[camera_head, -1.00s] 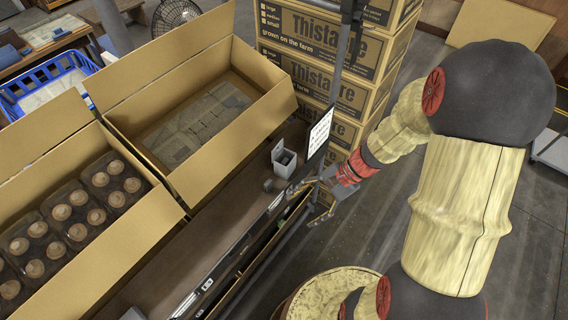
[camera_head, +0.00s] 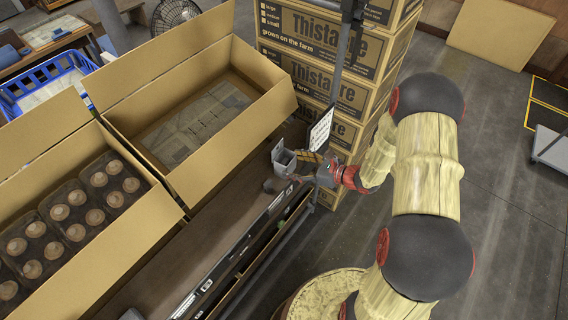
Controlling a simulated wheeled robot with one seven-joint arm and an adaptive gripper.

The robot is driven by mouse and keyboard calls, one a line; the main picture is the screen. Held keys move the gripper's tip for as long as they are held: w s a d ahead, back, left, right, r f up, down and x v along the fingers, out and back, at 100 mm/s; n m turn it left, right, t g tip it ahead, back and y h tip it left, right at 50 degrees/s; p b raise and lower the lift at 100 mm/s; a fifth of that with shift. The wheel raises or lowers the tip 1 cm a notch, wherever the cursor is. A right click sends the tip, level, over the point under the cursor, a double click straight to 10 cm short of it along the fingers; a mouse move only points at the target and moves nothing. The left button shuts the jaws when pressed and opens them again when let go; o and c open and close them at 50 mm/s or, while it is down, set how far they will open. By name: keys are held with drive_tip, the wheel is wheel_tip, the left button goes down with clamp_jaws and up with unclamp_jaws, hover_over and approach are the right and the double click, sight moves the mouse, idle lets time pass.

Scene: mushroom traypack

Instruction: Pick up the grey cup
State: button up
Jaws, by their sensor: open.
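The grey cup (camera_head: 283,160) is a small square-sided container standing on the brown bench, just right of the empty cardboard box. My gripper (camera_head: 296,170) is open, close to the cup on its right side. One finger shows near the cup's upper right and another lower down. I cannot tell whether either finger touches the cup. A small dark grey object (camera_head: 269,186) lies on the bench just below the cup.
A cardboard box (camera_head: 215,150) stands left of the cup, and another (camera_head: 120,250) holds trays of mushrooms. A white slotted panel (camera_head: 320,128) stands just behind my gripper. Thistare boxes (camera_head: 330,85) are stacked behind. The bench's front (camera_head: 200,245) is largely clear.

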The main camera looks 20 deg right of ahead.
sight(284, 160)
drive_tip(key=x, duration=0.3)
drive_tip(key=b+x, duration=0.1)
drive_tip(key=x, duration=0.1)
drive_tip(key=shift+w+r, duration=0.2)
drive_tip(key=shift+r, duration=0.05)
drive_tip(key=c, duration=0.9)
